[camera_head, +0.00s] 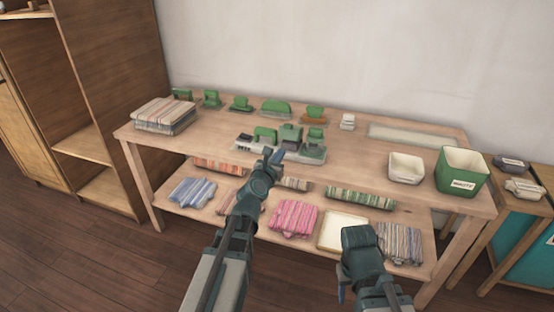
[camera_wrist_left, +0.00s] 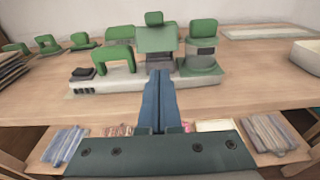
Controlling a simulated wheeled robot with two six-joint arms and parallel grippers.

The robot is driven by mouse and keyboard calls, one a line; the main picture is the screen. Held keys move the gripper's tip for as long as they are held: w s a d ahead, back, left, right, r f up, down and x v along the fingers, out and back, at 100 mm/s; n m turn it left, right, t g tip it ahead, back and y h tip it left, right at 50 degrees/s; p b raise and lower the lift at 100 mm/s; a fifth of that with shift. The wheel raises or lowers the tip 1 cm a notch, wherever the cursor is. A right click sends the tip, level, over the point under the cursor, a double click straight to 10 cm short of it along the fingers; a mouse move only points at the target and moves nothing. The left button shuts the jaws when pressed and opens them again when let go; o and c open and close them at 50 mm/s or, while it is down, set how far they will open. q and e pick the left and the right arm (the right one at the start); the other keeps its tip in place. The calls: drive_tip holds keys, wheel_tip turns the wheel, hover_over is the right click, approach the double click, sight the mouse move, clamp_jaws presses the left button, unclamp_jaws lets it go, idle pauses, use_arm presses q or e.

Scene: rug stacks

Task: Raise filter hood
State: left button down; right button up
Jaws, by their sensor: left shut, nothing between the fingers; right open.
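A device with a pale grey base (camera_head: 262,148) stands mid-table; its base also shows in the left wrist view (camera_wrist_left: 110,80). It carries a green arch at left, a green box-shaped hood (camera_wrist_left: 157,39) with a knob on top in the middle, and a round green-topped part (camera_wrist_left: 202,60) at right. The middle part, likely the filter hood, also shows in the head view (camera_head: 291,133); it sits down on a dark grey block. My left gripper (camera_head: 276,155) is shut and empty, its fingertips (camera_wrist_left: 160,73) just in front of this block; contact is unclear. My right gripper (camera_head: 345,291) is open, low at the front right, away from the device.
Several green items (camera_head: 276,107) line the table's back. Folded rugs (camera_head: 165,115) lie at left; a white bin (camera_head: 406,168) and a green bin (camera_head: 462,171) stand at right. Rolled and folded rugs (camera_head: 293,218) fill the lower shelf.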

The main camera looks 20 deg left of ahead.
sight(289, 131)
use_arm(q)
drive_tip(key=w, duration=0.4)
drive_tip(key=shift+w+d+f, duration=0.1)
drive_tip(key=shift+w+f, duration=0.05)
drive_tip(key=shift+f, duration=0.2)
drive_tip(key=r+p, duration=0.1)
drive_tip(key=w+r+p, duration=0.1)
drive_tip(key=shift+w+r, duration=0.2)
drive_tip(key=shift+r, duration=0.2)
drive_tip(key=shift+w+r+p, duration=0.25)
drive_tip(key=shift+r+p, duration=0.25)
drive_tip(key=shift+p, duration=0.2)
